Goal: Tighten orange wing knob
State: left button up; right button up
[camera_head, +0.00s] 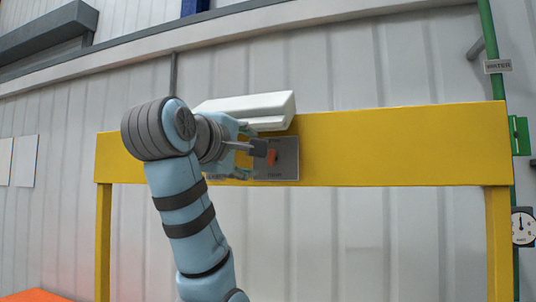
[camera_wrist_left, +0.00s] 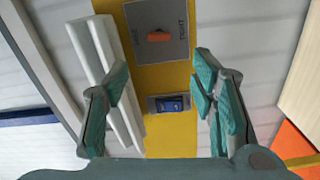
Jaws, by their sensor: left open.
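The orange wing knob (camera_head: 272,157) sits on a grey plate (camera_head: 289,170) fixed to the yellow beam. In the left wrist view the knob (camera_wrist_left: 159,36) lies crosswise on its plate (camera_wrist_left: 180,14), which bears lettering, one side reading "TIGHT". My left gripper (camera_head: 262,155) is in front of the plate, close to the knob in the head view. In the left wrist view its two teal-padded fingers (camera_wrist_left: 160,92) are spread wide, with nothing between the pads; the knob shows beyond the tips, apart from them. My right gripper is not in view.
The yellow beam (camera_head: 400,145) spans between two posts. A white box-like cover (camera_head: 255,105) sits at its top edge, beside my gripper. A blue switch (camera_wrist_left: 171,104) is on the beam below the plate in the wrist view. A green pipe and a gauge (camera_head: 523,226) stand at the right.

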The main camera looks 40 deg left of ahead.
aim_at(270, 157)
pick_arm(q)
jog(key=p+x, duration=0.7)
jog(key=x, duration=0.6)
jog(key=shift+r, duration=0.15)
jog(key=shift+w, duration=0.4)
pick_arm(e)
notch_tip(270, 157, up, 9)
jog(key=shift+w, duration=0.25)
pick_arm(q)
jog(key=shift+s, duration=0.1)
jog(key=shift+c, duration=0.2)
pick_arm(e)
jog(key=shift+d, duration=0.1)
pick_arm(q)
jog(key=c, duration=0.3)
jog(key=shift+s, duration=0.1)
jog(key=c, duration=0.8)
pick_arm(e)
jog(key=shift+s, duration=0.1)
